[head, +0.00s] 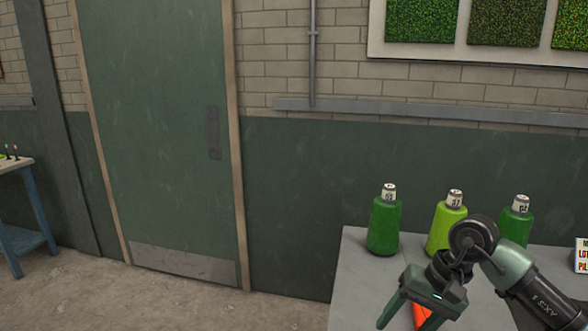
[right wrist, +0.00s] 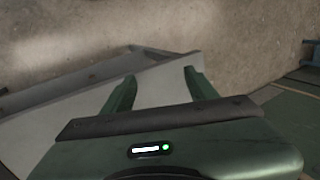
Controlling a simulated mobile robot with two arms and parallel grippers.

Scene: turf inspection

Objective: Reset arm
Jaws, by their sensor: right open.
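My right gripper (head: 408,318) hangs at the lower right of the head view, in front of the grey table. In the right wrist view its two fingers (right wrist: 160,78) are spread apart with nothing between them. The grey table (head: 358,268) shows below it, and its edge and the floor lie beyond the fingers in the right wrist view. My left gripper is in neither view.
A labelled sign (head: 581,255) is at the right edge. Something orange (head: 421,315) shows beside my gripper. Open floor (head: 200,305) lies left.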

